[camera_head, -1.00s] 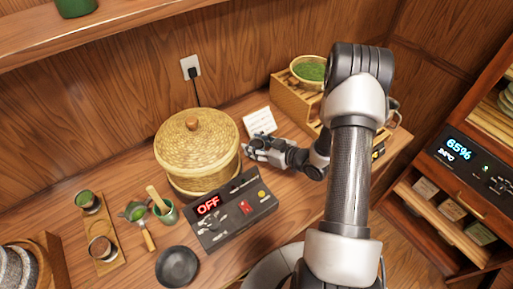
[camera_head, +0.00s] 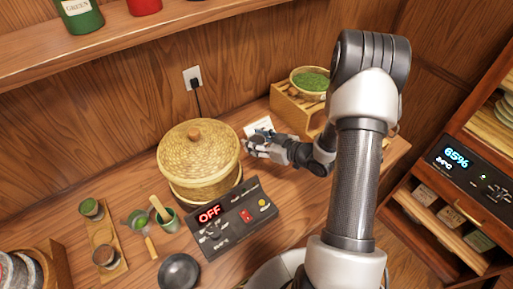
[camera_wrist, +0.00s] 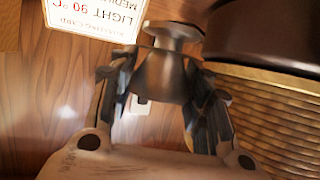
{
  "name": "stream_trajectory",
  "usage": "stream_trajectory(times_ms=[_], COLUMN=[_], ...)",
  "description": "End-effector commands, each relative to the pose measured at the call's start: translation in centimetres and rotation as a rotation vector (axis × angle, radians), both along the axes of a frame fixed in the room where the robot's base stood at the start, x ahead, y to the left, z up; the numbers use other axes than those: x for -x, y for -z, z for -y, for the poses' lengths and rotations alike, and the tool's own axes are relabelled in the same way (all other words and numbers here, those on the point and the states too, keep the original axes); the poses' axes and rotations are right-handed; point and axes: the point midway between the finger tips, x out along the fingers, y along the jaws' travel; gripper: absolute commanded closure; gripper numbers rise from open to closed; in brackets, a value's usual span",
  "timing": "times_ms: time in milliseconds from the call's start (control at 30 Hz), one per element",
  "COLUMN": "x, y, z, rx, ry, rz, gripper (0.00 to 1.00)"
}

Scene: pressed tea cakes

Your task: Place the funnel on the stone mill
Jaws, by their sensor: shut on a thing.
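My gripper (camera_head: 252,145) is to the right of the round woven basket, above the back part of the counter. In the wrist view, my gripper (camera_wrist: 165,90) has its two dark fingers closed on a smooth, grey-brown metallic flared piece, the funnel (camera_wrist: 160,75), with a wide disc-like end beyond the fingertips. The funnel is too small to make out clearly in the head view. The stone mill (camera_head: 18,272) appears as grey rounded stone at the lower left corner of the head view, partly cut off by the frame, far from my gripper.
The lidded woven basket (camera_head: 198,160) and the control box (camera_head: 228,218) reading OFF stand between my gripper and the mill. Bowls, cups and a wooden tray (camera_head: 103,240) lie left of them. A wooden rack (camera_head: 295,110) bears a green-filled basket. A card (camera_head: 262,125) stands behind my gripper.

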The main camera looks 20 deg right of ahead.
Motion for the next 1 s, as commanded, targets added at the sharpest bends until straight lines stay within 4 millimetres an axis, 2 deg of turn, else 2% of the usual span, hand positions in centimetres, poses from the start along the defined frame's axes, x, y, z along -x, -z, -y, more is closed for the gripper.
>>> stream_trajectory(times_ms=[33,100,300,400,600,767,867,1000], x=[0.0,-0.1,0.0,0.0,0.0,-0.2,-1.1,-3.6], y=[-2.2,-4.3,-9.1,-10.8,-12.6,-13.0,-13.6,-15.4], z=[0.0,0.1,0.0,0.0,0.0,-0.1,-0.5,-2.0], rx=[0.003,0.004,0.003,0.002,0.000,-0.001,0.001,0.002], ry=[0.000,0.000,-0.001,0.000,0.000,0.004,0.026,0.111], rz=[0.004,0.004,0.003,0.002,-0.001,0.000,0.002,0.005], gripper=[0.83,0.83,0.83,0.83,0.83,0.83,0.83,0.83])
